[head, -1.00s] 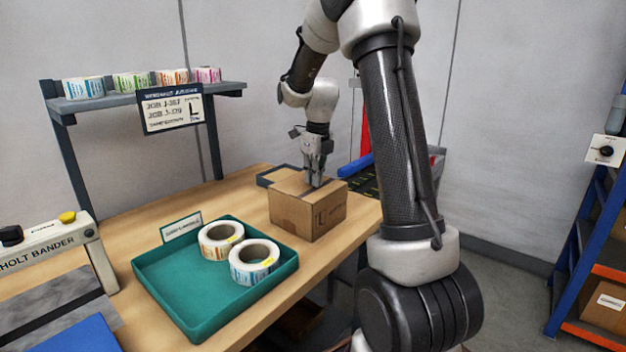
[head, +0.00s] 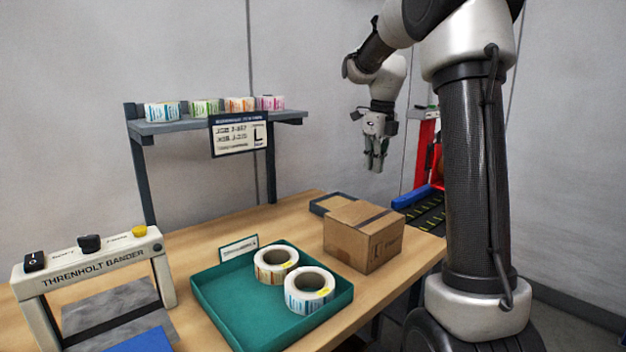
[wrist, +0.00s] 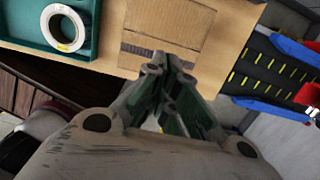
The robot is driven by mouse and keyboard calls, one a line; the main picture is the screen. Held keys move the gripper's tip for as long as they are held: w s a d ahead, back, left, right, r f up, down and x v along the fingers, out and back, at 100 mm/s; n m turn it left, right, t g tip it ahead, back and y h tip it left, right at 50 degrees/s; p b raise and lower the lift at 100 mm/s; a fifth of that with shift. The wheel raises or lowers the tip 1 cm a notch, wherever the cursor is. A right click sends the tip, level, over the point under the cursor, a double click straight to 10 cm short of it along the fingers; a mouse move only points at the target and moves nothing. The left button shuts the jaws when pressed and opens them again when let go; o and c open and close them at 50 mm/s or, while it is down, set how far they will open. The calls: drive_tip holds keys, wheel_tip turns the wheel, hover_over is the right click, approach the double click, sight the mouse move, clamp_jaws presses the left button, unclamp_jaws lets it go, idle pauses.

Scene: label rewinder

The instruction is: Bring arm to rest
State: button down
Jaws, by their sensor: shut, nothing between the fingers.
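My gripper (head: 376,167) hangs in the air above and behind the closed cardboard box, pointing down, with clear space between them. Its fingers are shut and hold nothing. In the wrist view my gripper (wrist: 168,92) shows its fingertips together, with the box (wrist: 170,28) below and beyond them. The brown box (head: 364,236) stands on the wooden bench (head: 185,240), near its right end, with an L label on its side.
A teal tray (head: 213,306) with two label rolls (head: 309,290) lies left of the box. The Threnholt bander (head: 95,265) stands at the left. A shelf (head: 175,126) with several rolls is at the back. A dark conveyor (head: 424,212) lies beyond the bench's right end.

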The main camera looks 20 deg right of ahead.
drive_tip(key=s+a+f+n+t, duration=0.1)
drive_tip(key=s+a+n, duration=0.2)
drive_tip(key=s+n, duration=0.6)
drive_tip(key=s+a+f+n+t, duration=0.1)
drive_tip(key=s+a+n, duration=0.2)
drive_tip(key=s+n, duration=0.7)
drive_tip(key=s+a+n+t, duration=0.1)
drive_tip(key=s+a+n, duration=0.2)
drive_tip(key=s+n, duration=0.7)
drive_tip(key=n, duration=0.3)
drive_tip(key=shift+a+f, duration=0.4)
